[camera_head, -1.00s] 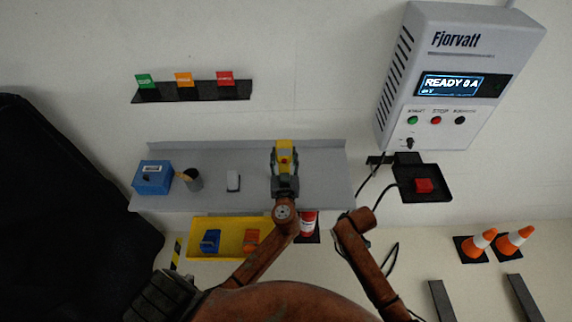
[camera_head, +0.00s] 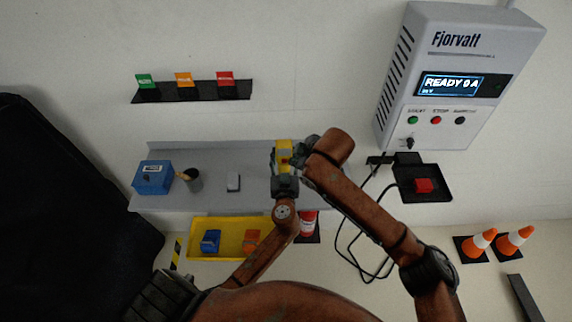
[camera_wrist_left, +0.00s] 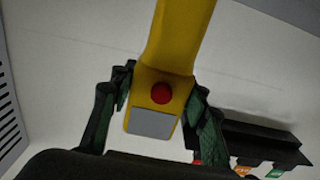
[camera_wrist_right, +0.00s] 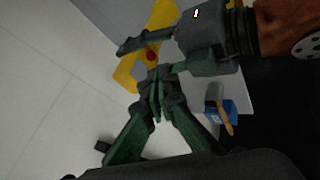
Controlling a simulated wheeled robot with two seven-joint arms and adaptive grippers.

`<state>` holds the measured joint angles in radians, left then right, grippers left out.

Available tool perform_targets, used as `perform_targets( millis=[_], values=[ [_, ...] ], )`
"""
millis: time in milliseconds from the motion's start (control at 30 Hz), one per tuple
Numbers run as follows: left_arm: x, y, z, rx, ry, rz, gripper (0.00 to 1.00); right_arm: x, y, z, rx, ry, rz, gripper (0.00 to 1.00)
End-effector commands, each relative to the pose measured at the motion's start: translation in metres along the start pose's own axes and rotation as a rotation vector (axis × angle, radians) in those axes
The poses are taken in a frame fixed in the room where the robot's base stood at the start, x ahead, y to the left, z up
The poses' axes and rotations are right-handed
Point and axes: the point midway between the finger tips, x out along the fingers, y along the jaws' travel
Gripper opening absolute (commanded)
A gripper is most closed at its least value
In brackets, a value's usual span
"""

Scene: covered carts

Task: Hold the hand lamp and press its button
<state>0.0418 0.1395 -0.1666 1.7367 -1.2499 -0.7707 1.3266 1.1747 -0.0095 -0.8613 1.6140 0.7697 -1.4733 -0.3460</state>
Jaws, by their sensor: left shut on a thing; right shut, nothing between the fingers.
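The yellow hand lamp (camera_head: 283,148) is held upright above the grey shelf by my left gripper (camera_head: 285,166), which is shut on it. In the left wrist view the lamp (camera_wrist_left: 180,40) shows its round red button (camera_wrist_left: 161,93) and a grey patch beside it, between the fingers. My right gripper (camera_head: 304,165) is shut and empty, just right of the lamp. In the right wrist view its closed fingertips (camera_wrist_right: 157,80) are near the red button (camera_wrist_right: 152,56), with a small gap in the picture. I see no contact with the button.
A yellow tray (camera_head: 225,222) lies below.

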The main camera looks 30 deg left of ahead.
Motion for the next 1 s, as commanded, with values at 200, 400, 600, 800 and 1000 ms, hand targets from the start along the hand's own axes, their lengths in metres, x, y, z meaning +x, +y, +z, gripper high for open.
perform_targets(
  millis=[200,400,600,800,1000],
  values=[
    [0.000,0.000,0.001,0.000,-0.001,0.000,0.03,0.009,0.000,0.000,0.001,-0.001,-0.001,0.00],
    [0.000,0.000,0.001,0.000,-0.001,0.001,0.03,0.042,-0.001,0.001,0.003,-0.002,-0.002,0.00],
    [0.000,0.001,0.001,0.000,-0.001,0.001,0.03,0.076,0.000,0.001,0.003,-0.003,0.000,0.00],
    [0.000,0.001,0.001,-0.001,-0.001,0.001,0.03,0.096,0.000,0.001,0.002,-0.002,0.000,0.00],
    [0.000,0.000,0.001,-0.001,-0.001,0.001,0.03,0.101,0.001,0.001,0.002,-0.001,0.001,0.00]
  ],
)
